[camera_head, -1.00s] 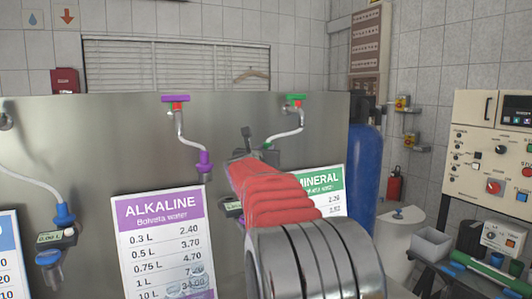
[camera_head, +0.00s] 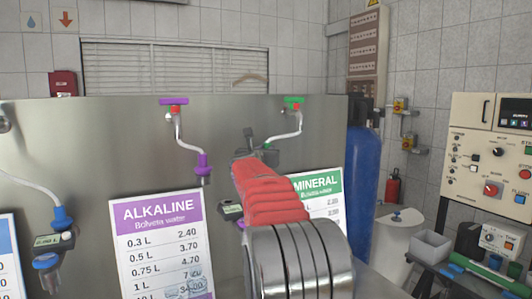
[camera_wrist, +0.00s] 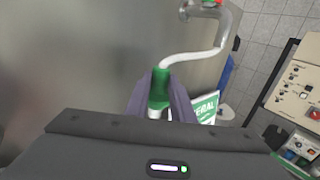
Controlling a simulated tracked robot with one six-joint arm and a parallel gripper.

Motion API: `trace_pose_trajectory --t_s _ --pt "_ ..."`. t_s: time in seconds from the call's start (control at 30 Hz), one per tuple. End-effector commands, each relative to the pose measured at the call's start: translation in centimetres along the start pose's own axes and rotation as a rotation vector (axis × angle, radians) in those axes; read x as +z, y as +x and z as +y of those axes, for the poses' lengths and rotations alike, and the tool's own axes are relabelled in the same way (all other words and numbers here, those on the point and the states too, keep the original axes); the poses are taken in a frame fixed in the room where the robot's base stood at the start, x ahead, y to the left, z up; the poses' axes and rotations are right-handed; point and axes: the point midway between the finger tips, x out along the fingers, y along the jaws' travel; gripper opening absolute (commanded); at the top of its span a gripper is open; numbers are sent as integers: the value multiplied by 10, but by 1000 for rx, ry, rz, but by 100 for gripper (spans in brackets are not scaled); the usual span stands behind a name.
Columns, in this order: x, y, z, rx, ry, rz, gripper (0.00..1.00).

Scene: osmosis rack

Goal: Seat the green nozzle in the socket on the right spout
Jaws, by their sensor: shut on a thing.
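The green nozzle (camera_wrist: 159,88) is upright between the two fingers of my gripper (camera_wrist: 160,100) in the wrist view. A pale part shows just below the green. The white tube of the right spout (camera_wrist: 195,55) curves down to the nozzle's top; they appear to meet, but I cannot tell whether it is seated. The socket itself is hidden. In the head view the right spout (camera_head: 298,125) hangs under a green handle (camera_head: 294,102). My gripper (camera_head: 249,143) is beside its lower end, mostly hidden by my red-sleeved arm.
A purple-ended spout (camera_head: 203,160) is close on the left, above the ALKALINE sign (camera_head: 160,245). The MINERAL sign (camera_head: 322,195) is behind my arm. A blue tank (camera_head: 363,170) stands to the right.

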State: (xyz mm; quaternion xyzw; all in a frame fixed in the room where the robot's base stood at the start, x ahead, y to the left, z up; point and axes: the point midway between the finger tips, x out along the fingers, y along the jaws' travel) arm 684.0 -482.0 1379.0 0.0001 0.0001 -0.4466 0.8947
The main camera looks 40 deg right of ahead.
Motion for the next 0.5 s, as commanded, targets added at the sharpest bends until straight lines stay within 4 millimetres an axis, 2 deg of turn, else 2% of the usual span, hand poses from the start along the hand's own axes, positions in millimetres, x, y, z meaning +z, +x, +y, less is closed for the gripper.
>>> trace_pose_trajectory --t_s 0.5 --pt "0 25 3 0 -1 0 0"
